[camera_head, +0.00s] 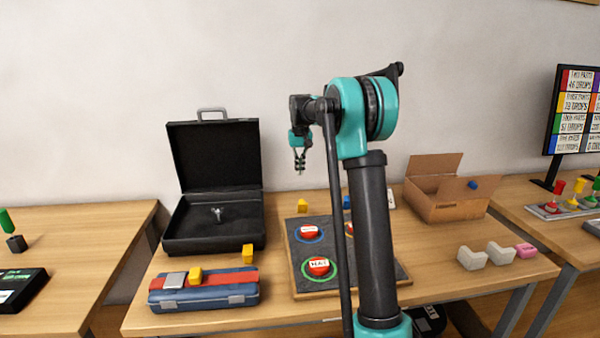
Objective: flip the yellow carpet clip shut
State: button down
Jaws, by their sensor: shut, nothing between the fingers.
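A yellow piece (195,276), which looks like a clip, stands up from the red strip along the top of a blue case (203,297) at the front left of the table. A grey block (174,280) is on its left. Another yellow piece (248,253) stands at the case's back right, and a third (302,206) is behind the dark pad board. The pieces are small, so I cannot tell which is the carpet clip or how its hinge sits. My gripper (299,170) is shut and empty, pointing down high above the back of the table, far from the case.
An open black briefcase (215,215) stands behind the blue case. The dark board (302,251) carries red buttons and is partly hidden by my arm. An open cardboard box (447,209) and pale blocks (486,257) are on the right.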

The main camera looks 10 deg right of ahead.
aim_at(302, 205)
jog(key=s+f, duration=0.3)
jog(key=f, duration=0.5)
jog(key=shift+f, duration=0.4)
